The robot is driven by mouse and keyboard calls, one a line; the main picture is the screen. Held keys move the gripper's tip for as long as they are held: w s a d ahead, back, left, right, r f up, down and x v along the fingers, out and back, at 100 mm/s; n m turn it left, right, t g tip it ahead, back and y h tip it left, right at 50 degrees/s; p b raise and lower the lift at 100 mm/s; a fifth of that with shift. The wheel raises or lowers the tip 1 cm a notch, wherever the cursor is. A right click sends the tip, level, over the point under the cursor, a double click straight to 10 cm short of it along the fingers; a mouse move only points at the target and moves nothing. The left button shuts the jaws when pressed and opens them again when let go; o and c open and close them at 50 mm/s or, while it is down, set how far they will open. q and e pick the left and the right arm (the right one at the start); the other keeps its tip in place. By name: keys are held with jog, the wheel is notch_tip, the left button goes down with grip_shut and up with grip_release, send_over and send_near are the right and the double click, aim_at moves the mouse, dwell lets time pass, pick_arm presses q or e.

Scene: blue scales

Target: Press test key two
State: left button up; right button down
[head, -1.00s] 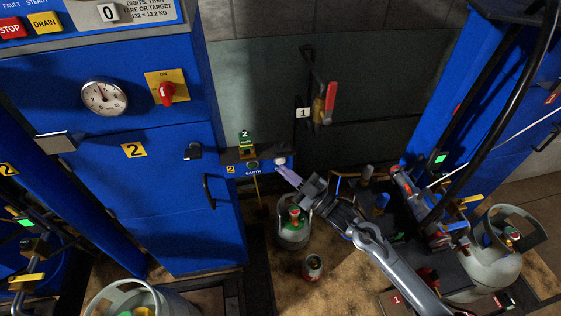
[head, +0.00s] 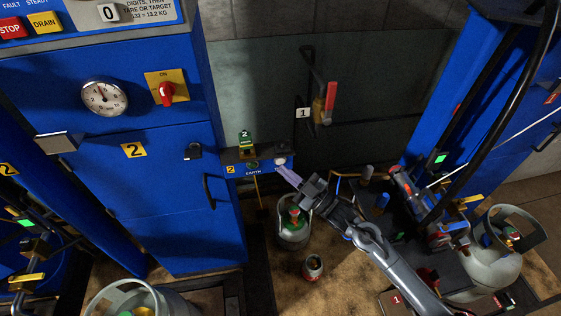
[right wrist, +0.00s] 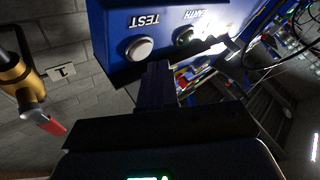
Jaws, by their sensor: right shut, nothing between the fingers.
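The test key is a round white button (right wrist: 139,48) under the word TEST on a small blue box in the right wrist view. In the head view the same white button (head: 281,161) sits at the right end of the box (head: 236,157) marked 2. My right gripper (head: 279,169) is shut and empty, its fingertips just below and in front of the button. In the right wrist view its dark fingers (right wrist: 158,69) point at the box's lower edge, close to the button. I cannot tell whether they touch. My left gripper is not in view.
An EARTH fitting (right wrist: 184,37) sits beside the test key. The tall blue cabinet (head: 168,211) stands left of the box. A red-handled lever (head: 330,100) hangs on the back wall.

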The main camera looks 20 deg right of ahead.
dwell(0.4)
jog(key=shift+w, duration=0.15)
jog(key=shift+w, duration=0.3)
dwell(0.3)
jog(key=shift+w+d+b, duration=0.1)
jog(key=shift+w+b, duration=0.2)
jog(key=shift+w, duration=0.05)
dwell(0.3)
jog(key=shift+s, duration=0.1)
dwell(0.3)
jog(key=shift+s+p, duration=0.7)
jog(key=shift+p, duration=0.05)
jog(key=shift+r, duration=0.1)
